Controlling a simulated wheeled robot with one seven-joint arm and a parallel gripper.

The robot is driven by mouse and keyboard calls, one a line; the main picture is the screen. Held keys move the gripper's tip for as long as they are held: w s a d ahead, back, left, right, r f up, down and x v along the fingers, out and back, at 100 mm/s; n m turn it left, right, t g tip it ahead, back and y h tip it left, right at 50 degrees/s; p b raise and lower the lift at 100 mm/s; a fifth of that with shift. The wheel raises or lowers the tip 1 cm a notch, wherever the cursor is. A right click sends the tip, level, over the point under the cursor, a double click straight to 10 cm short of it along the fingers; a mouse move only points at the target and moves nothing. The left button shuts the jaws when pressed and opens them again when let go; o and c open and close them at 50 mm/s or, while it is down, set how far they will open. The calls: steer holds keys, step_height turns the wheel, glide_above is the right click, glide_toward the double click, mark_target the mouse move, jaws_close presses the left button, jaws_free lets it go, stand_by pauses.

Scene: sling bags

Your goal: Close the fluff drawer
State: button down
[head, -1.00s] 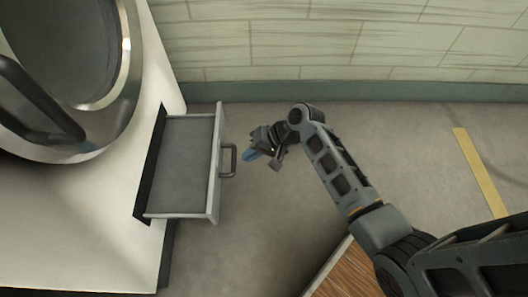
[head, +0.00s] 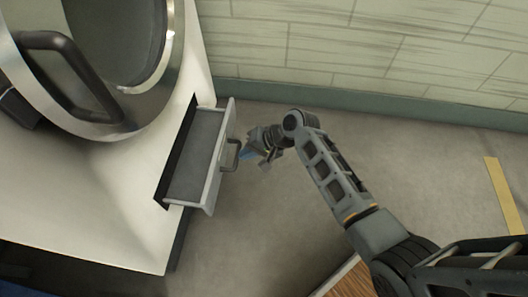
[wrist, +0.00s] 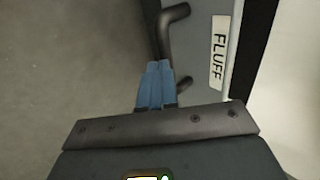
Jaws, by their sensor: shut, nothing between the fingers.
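The fluff drawer (head: 195,160) is a grey, empty-looking drawer that sticks part way out of the white machine front in the head view. Its dark bar handle (head: 231,154) is on the drawer's front face. In the wrist view a white label reading FLUFF (wrist: 219,55) is on the drawer front, beside the handle (wrist: 166,35). My gripper (head: 246,154) is right at the handle in the head view. In the wrist view its blue fingertips (wrist: 157,72) are together, with nothing between them, at or against the handle bar. Whether they touch it is hard to tell.
The white machine (head: 150,190) has a large round door (head: 110,70) with a dark handle above the drawer. A tiled wall (head: 350,50) runs behind. Grey floor (head: 270,220) is clear around my arm. A wooden surface (head: 343,281) is at the bottom.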

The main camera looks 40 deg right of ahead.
mark_target(201, 152)
steer(key=w+a, duration=0.8)
steer(key=shift+w+a, duration=0.3)
steer(key=shift+w, duration=0.05)
